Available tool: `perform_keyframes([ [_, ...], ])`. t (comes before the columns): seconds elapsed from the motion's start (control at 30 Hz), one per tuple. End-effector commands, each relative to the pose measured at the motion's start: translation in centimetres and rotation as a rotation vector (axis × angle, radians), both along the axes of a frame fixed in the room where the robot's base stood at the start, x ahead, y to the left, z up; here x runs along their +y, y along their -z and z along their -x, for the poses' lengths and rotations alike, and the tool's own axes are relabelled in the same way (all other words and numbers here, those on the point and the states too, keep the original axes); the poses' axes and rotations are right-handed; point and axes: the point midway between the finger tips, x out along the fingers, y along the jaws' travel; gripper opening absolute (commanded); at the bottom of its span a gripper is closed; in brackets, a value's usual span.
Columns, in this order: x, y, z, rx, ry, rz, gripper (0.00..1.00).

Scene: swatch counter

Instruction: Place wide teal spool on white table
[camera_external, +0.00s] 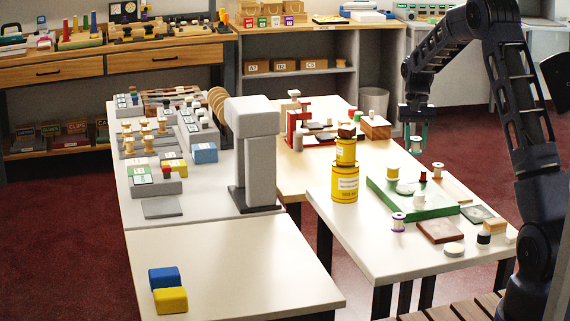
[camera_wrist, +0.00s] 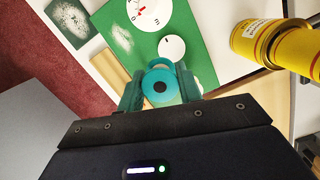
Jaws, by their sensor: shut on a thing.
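My gripper (camera_external: 416,138) is raised above the far part of the right white table (camera_external: 375,246). In the wrist view my gripper (camera_wrist: 160,88) has its green fingers closed on either side of the wide teal spool (camera_wrist: 160,76), which is seen end-on with a dark centre hole. In the external view the spool (camera_external: 416,147) is small between the fingertips, and it hangs clear of the table. A green board (camera_external: 440,213) with white round pieces lies on this table, below the spool in the wrist view.
Two stacked yellow cans (camera_external: 345,183) stand at the table's left edge. A purple-ended spool (camera_external: 398,222), another spool (camera_external: 438,170), a brown tile (camera_external: 440,232) and small round pieces surround the board. Bare tabletop shows at the front left. A separate pale table (camera_external: 235,265) is mostly clear.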

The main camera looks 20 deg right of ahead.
Motion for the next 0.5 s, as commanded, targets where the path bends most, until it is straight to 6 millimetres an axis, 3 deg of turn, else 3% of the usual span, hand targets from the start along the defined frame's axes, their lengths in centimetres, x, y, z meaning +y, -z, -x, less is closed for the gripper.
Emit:
perform_keyframes([
  [0.1,0.0,-2.9,0.0,-0.003,-0.001,0.000,0.10],
  [0.23,0.0,-5.2,0.0,-0.002,-0.001,0.000,0.10],
  [0.5,5.5,-5.1,-0.3,0.001,-0.100,0.000,0.10],
])
